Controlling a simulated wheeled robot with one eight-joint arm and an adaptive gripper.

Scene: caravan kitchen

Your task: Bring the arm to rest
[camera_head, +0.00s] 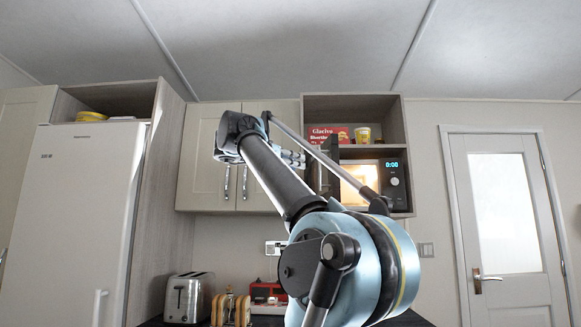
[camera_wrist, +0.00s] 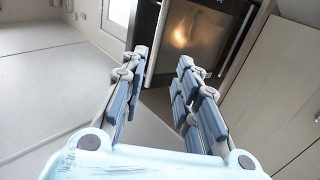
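My arm rises from the lower middle of the head view towards the wall cupboards. My gripper (camera_head: 291,158) is at its far end, in front of the cupboards and left of the microwave, partly hidden by my own arm. In the wrist view my gripper (camera_wrist: 164,60) has its two segmented blue-grey fingers spread apart, with nothing between them. The fingers touch nothing that I can see.
A lit microwave (camera_head: 394,181) sits in the open shelf unit; a dark panel beside it looks like its open door. A toaster (camera_head: 188,298) stands below, right of the white fridge (camera_head: 75,220).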

